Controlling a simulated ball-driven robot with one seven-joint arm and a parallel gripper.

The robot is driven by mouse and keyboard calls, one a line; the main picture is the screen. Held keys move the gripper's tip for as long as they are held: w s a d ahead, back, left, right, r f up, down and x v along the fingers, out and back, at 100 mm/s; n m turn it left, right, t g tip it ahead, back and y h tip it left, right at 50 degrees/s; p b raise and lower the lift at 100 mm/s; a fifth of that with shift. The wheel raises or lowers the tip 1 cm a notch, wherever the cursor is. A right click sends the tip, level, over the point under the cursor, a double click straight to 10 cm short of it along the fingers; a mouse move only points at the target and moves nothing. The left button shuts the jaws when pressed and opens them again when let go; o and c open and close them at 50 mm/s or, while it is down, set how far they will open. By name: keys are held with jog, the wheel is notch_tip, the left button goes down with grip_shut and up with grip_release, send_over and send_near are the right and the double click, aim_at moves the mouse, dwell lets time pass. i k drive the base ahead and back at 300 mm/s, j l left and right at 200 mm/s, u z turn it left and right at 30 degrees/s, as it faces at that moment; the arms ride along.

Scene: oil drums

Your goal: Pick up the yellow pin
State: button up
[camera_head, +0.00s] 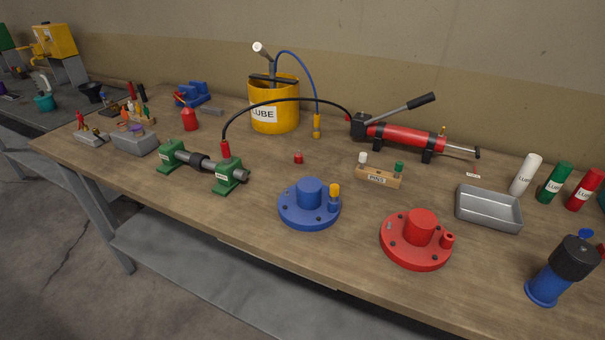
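The yellow pin (334,190) stands upright at the right side of the round blue flanged base (296,209), at a small blue post beside the central hub. Only its yellow upper part shows; its lower part is hidden. The base sits near the front edge of the wooden workbench (255,208). A wooden block (378,177) labelled PINS stands behind and to the right, with a white pin (362,158) and a green pin (398,168) in it. My gripper is not in view.
A red flanged base (416,252) stands to the right. A red hand pump (400,136), a yellow lube bucket (274,111) and a grey tray (488,209) stand around. A black hose arches behind. A green-ended shaft stand (228,175) is left. Bench around the blue base is clear.

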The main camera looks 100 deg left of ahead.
aim_at(334, 188)
jog(key=u, duration=2.05)
